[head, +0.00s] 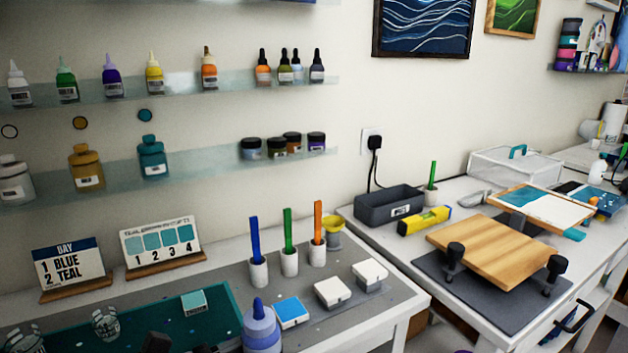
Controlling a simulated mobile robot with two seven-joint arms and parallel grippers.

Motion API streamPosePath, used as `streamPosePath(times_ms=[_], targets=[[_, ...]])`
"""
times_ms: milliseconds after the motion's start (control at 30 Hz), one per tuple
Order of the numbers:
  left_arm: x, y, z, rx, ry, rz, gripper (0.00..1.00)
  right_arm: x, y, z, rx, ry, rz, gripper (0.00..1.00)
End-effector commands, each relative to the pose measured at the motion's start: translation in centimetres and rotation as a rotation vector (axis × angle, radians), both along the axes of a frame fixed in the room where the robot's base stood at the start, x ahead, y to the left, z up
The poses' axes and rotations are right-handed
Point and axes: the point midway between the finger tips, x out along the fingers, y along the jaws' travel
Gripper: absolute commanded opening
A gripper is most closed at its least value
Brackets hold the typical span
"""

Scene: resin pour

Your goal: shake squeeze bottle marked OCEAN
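A squeeze bottle with a blue nozzle and a pale lavender-blue body (261,330) stands at the bottom edge of the view, at the front of the near table. Its lower part is cut off and no label shows, so I cannot tell whether it is marked OCEAN. Dark shapes at the bottom edge, left of the bottle, may be part of my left gripper (180,346); they are apart from the bottle, and whether the fingers are open or shut does not show. My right gripper is not in view.
A teal tray (226,300) with clear cups (105,322) lies left of the bottle. A blue-topped block (292,311) and white blocks (332,292) sit to its right. White holders with coloured sticks (289,262) stand behind. Wall shelves (200,90) hold more bottles.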

Motion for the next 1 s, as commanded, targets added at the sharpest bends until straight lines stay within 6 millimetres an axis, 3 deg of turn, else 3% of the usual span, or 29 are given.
streamPosePath(times_ms=[100, 167, 267, 333, 367, 500, 600, 667, 767, 833, 867, 1000], targets=[[0.1, 0.0, -1.1, -0.008, -0.012, 0.005, 0.22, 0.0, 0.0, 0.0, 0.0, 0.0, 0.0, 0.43], [0.1, 0.0, 0.5, -0.011, -0.025, 0.002, 0.22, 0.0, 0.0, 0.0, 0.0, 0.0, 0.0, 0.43], [0.1, -0.1, 4.4, -0.014, -0.031, 0.001, 0.22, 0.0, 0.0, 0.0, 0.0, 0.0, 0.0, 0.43], [0.1, 0.0, 5.3, -0.01, -0.018, 0.004, 0.22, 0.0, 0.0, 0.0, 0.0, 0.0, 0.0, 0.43], [0.1, 0.0, 5.0, -0.008, -0.012, 0.004, 0.22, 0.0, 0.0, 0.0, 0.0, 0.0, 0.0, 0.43], [0.1, 0.0, -0.4, -0.006, 0.001, 0.003, 0.22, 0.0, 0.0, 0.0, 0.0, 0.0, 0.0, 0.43], [0.1, 0.0, -1.1, -0.008, -0.012, 0.004, 0.22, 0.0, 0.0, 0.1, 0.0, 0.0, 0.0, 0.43], [0.1, 0.0, 0.5, -0.011, -0.025, 0.001, 0.22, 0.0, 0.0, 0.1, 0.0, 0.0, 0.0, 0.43], [0.1, -0.1, 4.4, -0.014, -0.031, 0.001, 0.22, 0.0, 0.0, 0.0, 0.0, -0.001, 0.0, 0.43], [0.1, 0.0, 5.3, -0.009, -0.018, 0.004, 0.22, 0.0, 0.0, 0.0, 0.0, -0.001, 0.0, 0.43], [0.1, 0.0, 5.0, -0.008, -0.012, 0.004, 0.22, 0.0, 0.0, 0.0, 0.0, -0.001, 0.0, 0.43], [0.1, 0.0, -0.4, -0.006, 0.001, 0.003, 0.22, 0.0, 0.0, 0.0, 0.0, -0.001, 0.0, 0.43]])
